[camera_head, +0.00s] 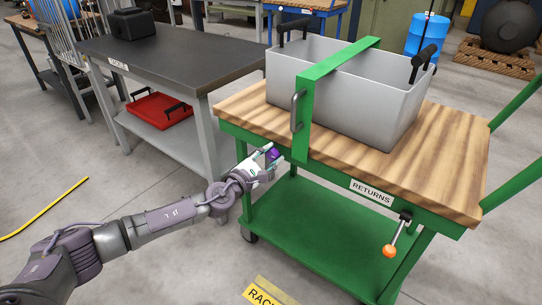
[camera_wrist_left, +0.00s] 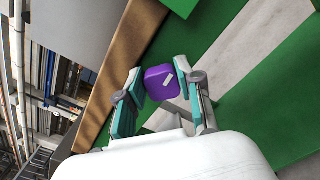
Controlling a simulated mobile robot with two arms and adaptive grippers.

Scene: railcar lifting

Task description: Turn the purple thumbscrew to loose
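The purple thumbscrew (camera_head: 274,154) is at the front left of the green cart, beside the lower end of the green strap bar (camera_head: 304,115). In the left wrist view the thumbscrew (camera_wrist_left: 160,85) is a rounded purple block with a short white slanted mark on its face. My left gripper (camera_head: 269,157) reaches it from the left. The thumbscrew's shaft is hidden. My right gripper is in neither view.
The strap bar crosses a grey bin (camera_head: 372,101) on the cart's wooden top (camera_head: 437,161). A lever with an orange knob (camera_head: 389,251) hangs at the cart's front right. A dark-topped bench (camera_head: 180,55) with a red tray (camera_head: 160,110) stands left.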

